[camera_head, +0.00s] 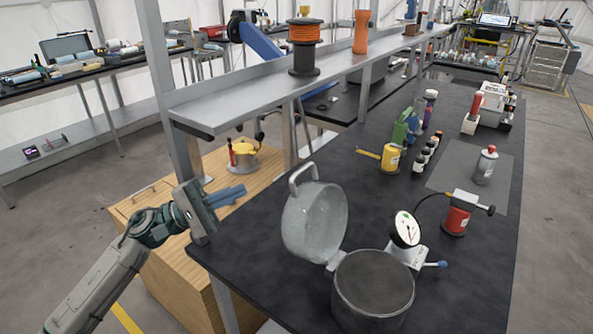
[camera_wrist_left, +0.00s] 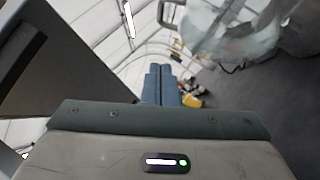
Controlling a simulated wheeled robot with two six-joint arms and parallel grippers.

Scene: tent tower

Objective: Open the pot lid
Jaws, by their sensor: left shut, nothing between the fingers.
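The grey metal pot (camera_head: 372,290) stands at the near edge of the black table, and its inside shows from above. Its lid (camera_head: 314,220) is hinged on the pot's left rear side and stands tilted up, open, with a loop handle (camera_head: 303,173) at its top. My left gripper (camera_head: 238,194) is shut and empty, to the left of the lid and apart from it. In the left wrist view the shut fingers (camera_wrist_left: 161,84) show, with the blurred lid (camera_wrist_left: 230,32) at the upper right. My right gripper is not in view.
A pressure gauge (camera_head: 405,229) stands right beside the pot, with a red canister (camera_head: 456,216) further right. A metal shelf (camera_head: 250,92) runs above the table's left side. A wooden cabinet (camera_head: 180,275) stands below my left arm. Yellow tape (camera_head: 391,157) and bottles stand further back.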

